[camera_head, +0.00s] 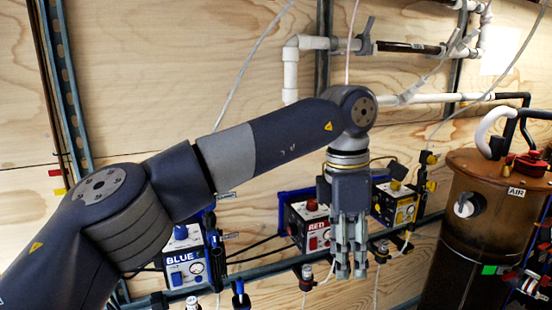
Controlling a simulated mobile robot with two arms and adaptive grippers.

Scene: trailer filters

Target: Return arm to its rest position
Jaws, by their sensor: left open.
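My left arm (281,138) comes in from the lower left, rises to its elbow and reaches across the middle of the head view. My left gripper (350,268) hangs from the wrist with its fingers pointing down. It is open, and I see nothing between its fingers. It hangs in front of the rail, between the red-labelled box (309,232) and the yellow-labelled box (396,206). I cannot tell how far it is from them. My right gripper is not in view.
A blue-labelled box (184,265) sits behind my arm at lower left. A metal rail (268,268) with small valves runs below the boxes. A brown tank (470,235) marked AIR stands at right. White pipes (291,75) run along the plywood wall (180,60).

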